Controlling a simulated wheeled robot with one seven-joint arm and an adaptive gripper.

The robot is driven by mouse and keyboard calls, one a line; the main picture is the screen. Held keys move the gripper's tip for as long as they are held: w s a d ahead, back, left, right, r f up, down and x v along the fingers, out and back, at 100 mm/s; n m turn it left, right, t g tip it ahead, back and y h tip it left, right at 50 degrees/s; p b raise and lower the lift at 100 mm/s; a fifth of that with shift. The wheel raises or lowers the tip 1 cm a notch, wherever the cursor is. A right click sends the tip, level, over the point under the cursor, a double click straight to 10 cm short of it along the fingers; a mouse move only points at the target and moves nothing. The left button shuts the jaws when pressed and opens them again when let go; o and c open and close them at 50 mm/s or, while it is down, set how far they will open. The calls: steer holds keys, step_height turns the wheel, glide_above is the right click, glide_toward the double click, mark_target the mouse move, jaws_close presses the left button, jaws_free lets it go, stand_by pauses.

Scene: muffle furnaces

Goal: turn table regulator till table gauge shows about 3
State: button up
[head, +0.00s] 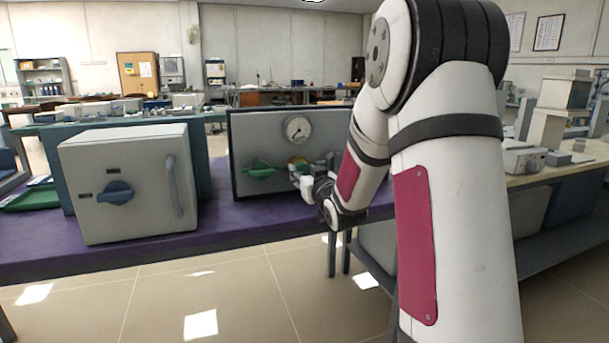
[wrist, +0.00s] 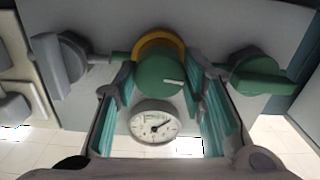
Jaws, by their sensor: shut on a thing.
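The table regulator is a round green knob (wrist: 160,73) with a white mark, set in front of a yellow ring (wrist: 158,44). My gripper (wrist: 163,82) is shut on the knob, with a teal-padded finger on each side. In the head view my gripper (head: 303,180) is at the grey panel (head: 243,132) and mostly hides the knob. The table gauge, a round white dial, sits on the panel above the knob in the head view (head: 297,129). It shows below the knob in the wrist view (wrist: 153,121), its needle slanted; its numbers are too small to read.
A green lever handle (head: 260,170) is on the panel left of my gripper. A grey box (head: 130,185) with a blue knob (head: 115,192) and a vertical handle stands further left on the purple tabletop (head: 215,215). A grey valve (wrist: 62,65) shows at left in the wrist view.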

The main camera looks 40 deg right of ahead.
steer(key=m+b, duration=0.1)
steer(key=m, duration=1)
steer(key=shift+r+m, duration=0.1)
steer(key=shift+m, duration=0.2)
steer(key=m+p, duration=0.2)
steer(key=m, duration=0.3)
steer(key=m+p, duration=0.3)
steer(key=m, duration=0.3)
stand_by(0.4)
steer(key=o, duration=1.2)
steer(key=shift+d, duration=0.1)
steer(key=shift+c, duration=0.2)
